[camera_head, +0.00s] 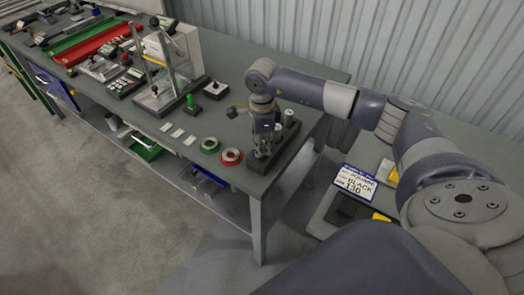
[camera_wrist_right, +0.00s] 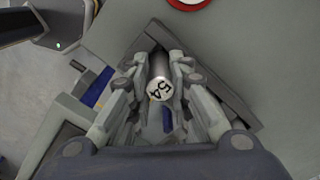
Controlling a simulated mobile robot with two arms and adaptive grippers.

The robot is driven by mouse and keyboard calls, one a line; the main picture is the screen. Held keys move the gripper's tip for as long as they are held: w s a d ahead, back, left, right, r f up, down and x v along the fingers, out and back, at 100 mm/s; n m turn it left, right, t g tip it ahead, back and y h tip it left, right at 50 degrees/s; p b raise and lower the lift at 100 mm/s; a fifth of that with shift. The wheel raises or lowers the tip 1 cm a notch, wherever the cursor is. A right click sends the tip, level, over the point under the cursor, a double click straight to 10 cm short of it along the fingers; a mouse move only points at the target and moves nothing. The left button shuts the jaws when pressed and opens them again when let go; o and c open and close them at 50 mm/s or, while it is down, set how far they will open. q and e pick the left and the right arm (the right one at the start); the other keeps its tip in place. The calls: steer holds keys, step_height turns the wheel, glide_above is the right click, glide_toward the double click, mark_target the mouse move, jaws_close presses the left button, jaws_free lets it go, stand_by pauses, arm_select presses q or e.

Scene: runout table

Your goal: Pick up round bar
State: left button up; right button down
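A round bar (camera_wrist_right: 160,82) stands with its pale, numbered end face toward the camera in the right wrist view. My right gripper (camera_wrist_right: 160,68) has its fingers spread on both sides of this bar, with gaps beside the end face; I cannot tell whether the tips touch it. In the head view my right gripper (camera_head: 262,152) points down over a dark tray (camera_head: 289,150) at the table's near right corner. The bar between the fingers is mostly hidden there. Another pale metal cylinder (camera_head: 289,118) stands at the tray's back. My left gripper is not in view.
A red ring (camera_head: 231,157) and a green ring (camera_head: 209,144) lie left of the tray. A green-handled item (camera_head: 190,102) and a clear-panelled stand (camera_head: 168,75) stand farther left.

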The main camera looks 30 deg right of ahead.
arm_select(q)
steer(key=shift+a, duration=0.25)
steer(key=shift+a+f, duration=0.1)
arm_select(e)
steer(key=shift+r, duration=0.1)
